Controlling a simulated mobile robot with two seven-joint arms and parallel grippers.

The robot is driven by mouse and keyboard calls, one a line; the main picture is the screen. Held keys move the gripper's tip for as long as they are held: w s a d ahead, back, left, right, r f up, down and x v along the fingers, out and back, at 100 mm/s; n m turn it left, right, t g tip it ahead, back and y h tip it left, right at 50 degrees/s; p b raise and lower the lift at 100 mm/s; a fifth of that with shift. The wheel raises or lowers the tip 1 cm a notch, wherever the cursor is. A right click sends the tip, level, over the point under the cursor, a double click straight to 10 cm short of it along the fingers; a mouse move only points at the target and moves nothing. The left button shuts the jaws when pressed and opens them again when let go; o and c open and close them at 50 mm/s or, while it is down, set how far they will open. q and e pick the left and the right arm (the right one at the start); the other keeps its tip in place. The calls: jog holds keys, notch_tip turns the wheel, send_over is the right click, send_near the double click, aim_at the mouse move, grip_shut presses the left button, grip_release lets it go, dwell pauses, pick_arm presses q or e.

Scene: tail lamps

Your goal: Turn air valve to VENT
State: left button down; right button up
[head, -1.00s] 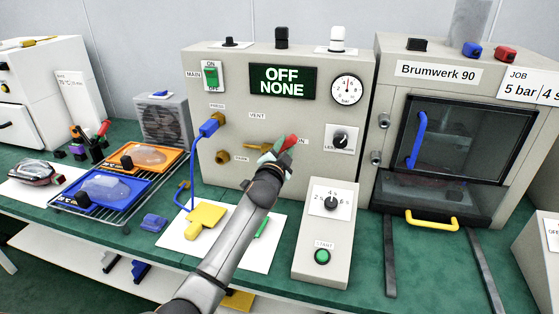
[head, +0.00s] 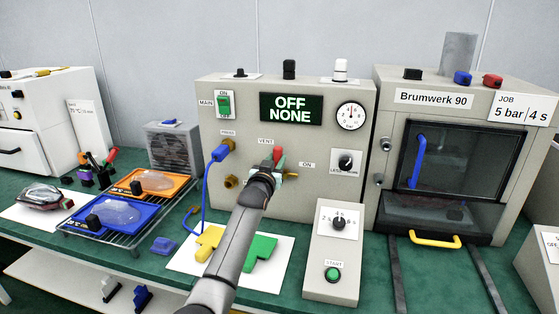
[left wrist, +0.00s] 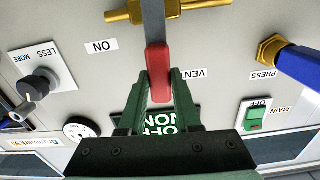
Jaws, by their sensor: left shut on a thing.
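The air valve's red lever (head: 278,156) is on the front of the grey control panel and stands about upright, its tip just beside the VENT label (head: 266,141). The ON label (head: 308,165) is off to its right. My left gripper (head: 268,172) is shut on the red lever. In the left wrist view, its green fingers (left wrist: 160,95) lie on both sides of the red grip (left wrist: 159,68), and the VENT label (left wrist: 192,73) is partly hidden beside it. The brass valve body (left wrist: 170,10) shows at the top. My right gripper is not in view.
A blue hose plug (head: 221,151) sits in the PRESS port, left of the valve. The display (head: 291,108) reads OFF NONE. The START box (head: 333,255) stands in front of the panel, right of my arm. Yellow and green pieces (head: 261,250) lie on white paper.

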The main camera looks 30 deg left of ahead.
pick_arm(q)
jog(key=shift+a+n, duration=0.25)
jog(key=shift+n, duration=0.05)
dwell(0.4)
jog(key=c, duration=0.6)
grip_release()
jog(key=shift+s, duration=0.1)
jog(key=v, duration=1.2)
jog(key=shift+s, duration=0.2)
jog(key=shift+d, duration=0.1)
